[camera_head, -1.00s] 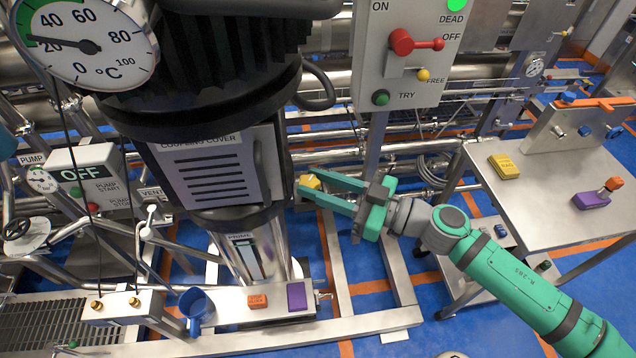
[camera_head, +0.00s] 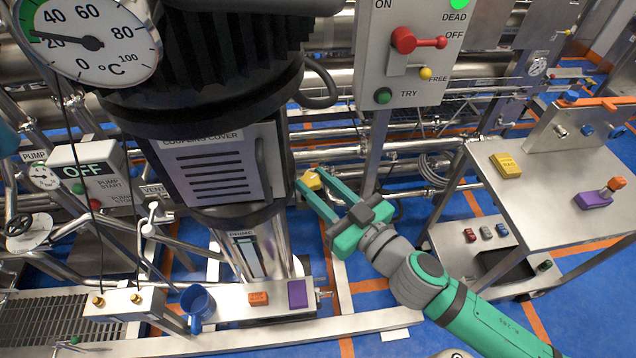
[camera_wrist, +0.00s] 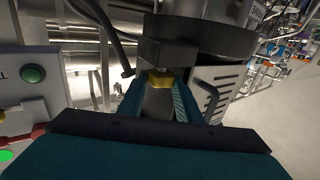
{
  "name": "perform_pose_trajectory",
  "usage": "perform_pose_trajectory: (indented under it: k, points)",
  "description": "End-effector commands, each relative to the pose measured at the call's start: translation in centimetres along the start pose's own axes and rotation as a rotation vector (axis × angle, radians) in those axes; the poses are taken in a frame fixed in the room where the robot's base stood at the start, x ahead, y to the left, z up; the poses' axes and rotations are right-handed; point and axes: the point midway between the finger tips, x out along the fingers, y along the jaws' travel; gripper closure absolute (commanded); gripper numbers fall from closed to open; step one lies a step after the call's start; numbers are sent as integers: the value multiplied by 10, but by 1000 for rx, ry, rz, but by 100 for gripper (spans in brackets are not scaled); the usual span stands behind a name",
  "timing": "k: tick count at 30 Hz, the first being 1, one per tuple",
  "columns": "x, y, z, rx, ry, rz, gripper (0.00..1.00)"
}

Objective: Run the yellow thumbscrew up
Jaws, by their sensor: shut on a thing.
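The yellow thumbscrew (camera_head: 312,181) sits at the right side of the coupling cover (camera_head: 205,168), below the black motor. My gripper (camera_head: 315,186) reaches in from the right with its green fingers shut on the thumbscrew. In the wrist view the yellow thumbscrew (camera_wrist: 162,80) lies between the two fingertips, under a dark block. The thumbscrew's shaft and its seat are hidden by the fingers and the cover.
A grey switch box (camera_head: 415,55) with a red lever stands above my gripper. A black cover handle (camera_head: 262,170) is close to the fingertips. A steel table (camera_head: 560,205) stands at the right. Blue floor lies below my arm.

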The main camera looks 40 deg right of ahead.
Motion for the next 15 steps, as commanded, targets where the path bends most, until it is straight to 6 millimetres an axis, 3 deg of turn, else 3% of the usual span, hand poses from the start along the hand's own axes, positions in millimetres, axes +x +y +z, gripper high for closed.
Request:
perform_pose_trajectory:
  k: [15]
  points:
    - [1,-1,-1,0,6,98,91]
